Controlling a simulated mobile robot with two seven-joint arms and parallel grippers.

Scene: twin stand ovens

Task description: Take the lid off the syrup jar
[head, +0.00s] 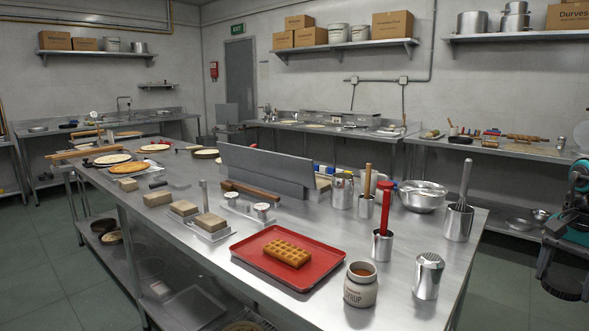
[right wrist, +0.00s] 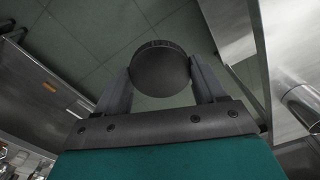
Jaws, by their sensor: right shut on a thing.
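The syrup jar (head: 361,288) is a cream pot with SYRUP lettering, standing upright on the steel table right of the red tray. Its top is open and brown-orange syrup shows inside. My right gripper (head: 565,272) is at the right edge of the head view, off the table's right side and well apart from the jar. It is shut on a dark round lid (head: 562,289), held above the floor. In the right wrist view the lid (right wrist: 160,66) sits between the two fingers. My left gripper is not in view.
A waffle (head: 286,252) lies on the red tray (head: 262,272). A metal shaker (head: 428,277) stands right of the jar, and a steel cup with a red-handled tool (head: 382,245) stands behind it. The table front beside the jar is clear.

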